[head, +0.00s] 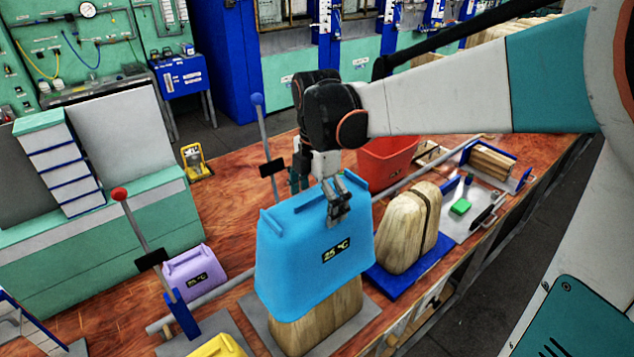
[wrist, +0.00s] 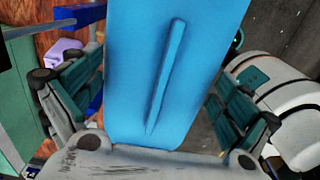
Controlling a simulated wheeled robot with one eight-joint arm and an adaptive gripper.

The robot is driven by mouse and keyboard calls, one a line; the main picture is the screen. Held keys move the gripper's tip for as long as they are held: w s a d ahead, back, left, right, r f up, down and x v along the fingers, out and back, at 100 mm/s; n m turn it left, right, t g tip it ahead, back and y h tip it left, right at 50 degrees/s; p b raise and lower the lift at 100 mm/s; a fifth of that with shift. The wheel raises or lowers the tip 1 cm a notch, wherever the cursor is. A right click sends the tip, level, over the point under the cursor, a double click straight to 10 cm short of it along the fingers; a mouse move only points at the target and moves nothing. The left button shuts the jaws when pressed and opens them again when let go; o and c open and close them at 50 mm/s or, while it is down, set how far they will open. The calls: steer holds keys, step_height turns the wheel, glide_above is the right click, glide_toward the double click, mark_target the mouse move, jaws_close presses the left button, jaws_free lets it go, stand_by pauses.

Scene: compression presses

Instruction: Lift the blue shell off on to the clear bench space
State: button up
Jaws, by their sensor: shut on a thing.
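The blue shell (head: 305,250), marked 25 °C, stands upright over a pale wooden block (head: 318,318). The lower part of the block shows beneath the shell's rim; I cannot tell whether the shell rests on it or is slightly raised. My gripper (head: 337,212) is at the top of the shell, shut on it. In the wrist view the blue shell (wrist: 172,75), with a raised rib, lies between the two fingers of my gripper (wrist: 160,110). The finger contact is partly hidden. Bare reddish bench top (head: 232,215) shows behind and left of the shell.
A lever with a blue knob (head: 257,100) stands close behind the shell; a red-knobbed lever (head: 120,194) is left. A lilac shell (head: 195,273) and yellow shell (head: 218,346) are nearby. A strapped wooden block (head: 408,235) stands right, with a red bin (head: 385,160) behind.

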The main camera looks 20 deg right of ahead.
step_height(320, 180, up, 7)
steer(key=p, duration=0.8)
step_height(320, 180, up, 19)
steer(key=p, duration=1.3)
steer(key=shift+s, duration=0.1)
steer(key=shift+f, duration=0.1)
